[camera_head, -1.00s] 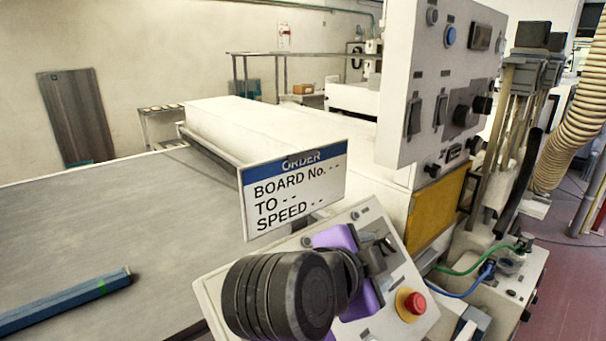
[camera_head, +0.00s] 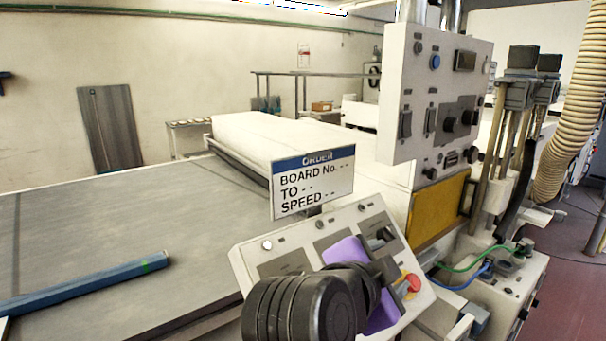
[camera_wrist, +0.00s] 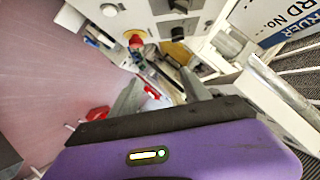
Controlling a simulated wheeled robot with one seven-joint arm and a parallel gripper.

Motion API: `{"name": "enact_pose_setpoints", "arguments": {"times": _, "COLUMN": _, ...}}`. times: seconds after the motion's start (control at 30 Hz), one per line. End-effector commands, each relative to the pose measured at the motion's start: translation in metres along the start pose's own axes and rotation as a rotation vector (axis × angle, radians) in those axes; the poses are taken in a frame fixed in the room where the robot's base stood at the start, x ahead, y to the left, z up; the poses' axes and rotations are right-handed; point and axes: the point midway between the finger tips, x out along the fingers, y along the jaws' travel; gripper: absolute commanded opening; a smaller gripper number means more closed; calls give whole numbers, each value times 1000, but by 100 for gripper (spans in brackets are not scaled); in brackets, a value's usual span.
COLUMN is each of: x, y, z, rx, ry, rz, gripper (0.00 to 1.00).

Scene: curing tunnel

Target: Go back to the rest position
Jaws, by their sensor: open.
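My gripper (camera_head: 380,262) is in front of the sloped control console (camera_head: 262,262), with its purple body seen from behind and my dark wrist covering part of the console. In the wrist view, my gripper (camera_wrist: 160,90) has two grey fingers spread apart with nothing held between them. The red stop button (camera_head: 411,283) is just right of the gripper in the head view, partly covered by it. The button also shows beyond the fingers in the wrist view (camera_wrist: 136,41). Whether the gripper touches the console cannot be told.
An order sign (camera_head: 313,188) stands above the console. The upright control cabinet (camera_head: 392,85) is behind, to the right. A wide grey conveyor bed (camera_head: 130,225) bears a blue bar (camera_head: 85,283). A ribbed hose (camera_head: 572,110) and floor (camera_head: 570,300) are at right.

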Motion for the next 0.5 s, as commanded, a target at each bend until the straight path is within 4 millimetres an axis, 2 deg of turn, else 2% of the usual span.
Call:
{"name": "enact_pose_setpoints", "arguments": {"times": 0.17, "x": -5, "y": -31, "z": -4, "rx": -85, "ry": 10, "rz": -133, "gripper": 55}}
{"name": "enact_pose_setpoints", "arguments": {"times": 0.3, "x": -10, "y": -52, "z": -1, "rx": -180, "ry": 23, "rz": -261, "gripper": 55}}
{"name": "enact_pose_setpoints", "arguments": {"times": 0.5, "x": -16, "y": -62, "z": 17, "rx": -364, "ry": 62, "rz": -463, "gripper": 55}}
